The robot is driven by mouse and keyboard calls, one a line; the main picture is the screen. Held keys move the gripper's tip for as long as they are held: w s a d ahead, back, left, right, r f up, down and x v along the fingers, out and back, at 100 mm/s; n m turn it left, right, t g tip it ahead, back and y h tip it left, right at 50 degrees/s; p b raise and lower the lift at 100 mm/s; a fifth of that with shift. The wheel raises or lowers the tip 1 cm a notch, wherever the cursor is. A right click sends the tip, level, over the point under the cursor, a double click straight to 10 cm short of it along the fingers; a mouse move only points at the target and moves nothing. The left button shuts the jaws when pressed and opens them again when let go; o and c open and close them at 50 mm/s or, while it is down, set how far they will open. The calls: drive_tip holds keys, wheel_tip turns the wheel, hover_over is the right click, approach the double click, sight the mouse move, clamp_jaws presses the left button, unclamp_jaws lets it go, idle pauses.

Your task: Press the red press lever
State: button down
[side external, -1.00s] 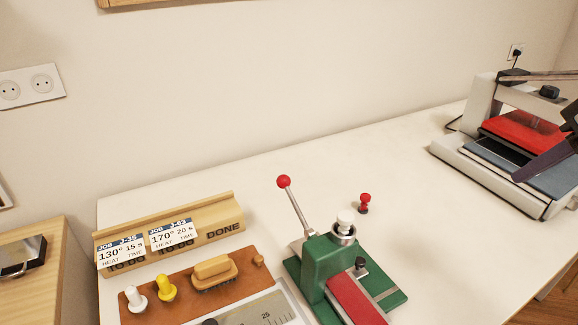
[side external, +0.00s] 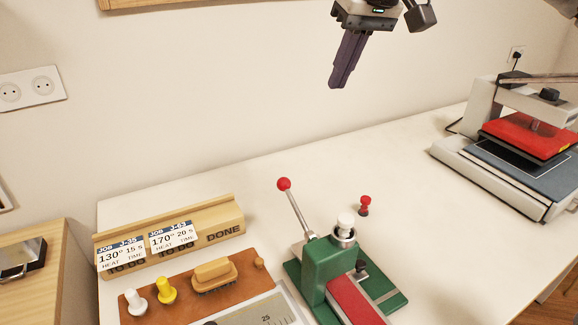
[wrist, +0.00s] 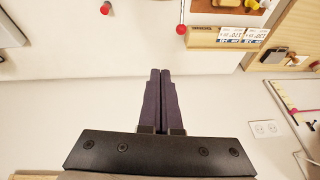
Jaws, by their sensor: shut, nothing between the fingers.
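The green press (side external: 322,262) stands on the white table, with a thin metal lever (side external: 297,214) that ends in a red ball knob (side external: 284,184). The lever leans up and to the left. The red knob also shows in the wrist view (wrist: 181,29), near the top and beyond my fingertips. My gripper (side external: 338,84) is shut and empty, with its dark purple fingers pointing down. It hangs in the air well above the table and apart from the lever. In the wrist view the two fingers (wrist: 160,72) lie side by side.
A heat press (side external: 520,140) with a red plate stands at the right. A wooden card rack (side external: 225,216) and a brown board (side external: 140,290) with tools lie left of the green press. A small red-topped stamp (side external: 364,204) stands behind it. The table between is clear.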

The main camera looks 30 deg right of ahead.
drive_tip(key=w+a+f+n, duration=0.1)
drive_tip(key=a+f, duration=0.3)
drive_tip(key=a, duration=0.1)
drive_tip(key=shift+w+a+f+g, duration=0.2)
drive_tip(key=shift+w+f+g, duration=0.1)
drive_tip(key=shift+f+g, duration=0.1)
approach(286, 179)
drive_tip(key=x, duration=0.5)
drive_tip(key=shift+w, duration=0.2)
drive_tip(key=shift+a+f, duration=0.1)
drive_tip(key=shift+f, duration=0.6)
